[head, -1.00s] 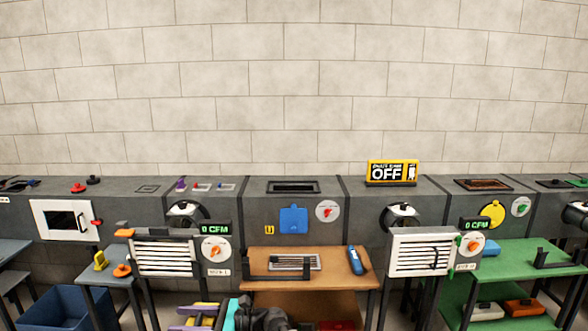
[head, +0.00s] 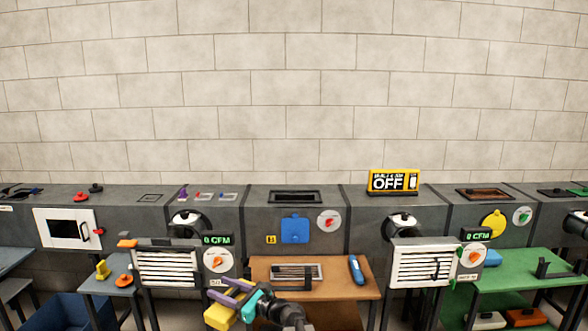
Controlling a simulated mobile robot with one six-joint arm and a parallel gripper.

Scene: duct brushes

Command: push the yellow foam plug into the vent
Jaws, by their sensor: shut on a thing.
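My gripper (head: 224,299) has purple fingers and is low in the middle of the head view, in front of the orange-brown table. It is shut on the yellow foam plug (head: 221,318), a yellow block that shows at the fingers' lower left end. The plug is held in the air, apart from any vent. A white louvred vent (head: 166,268) stands just left of and beyond the gripper. Another white louvred vent (head: 424,264) is farther right. A dark slot (head: 297,197) opens in the duct's top. I cannot tell which vent is the task's.
The orange-brown table (head: 335,287) holds a slatted grille (head: 297,272) and a blue tool (head: 356,269). A blue-grey table (head: 92,287) at left holds small yellow and orange parts. The grey duct runs along the wall, with a yellow OFF sign (head: 393,181) on top.

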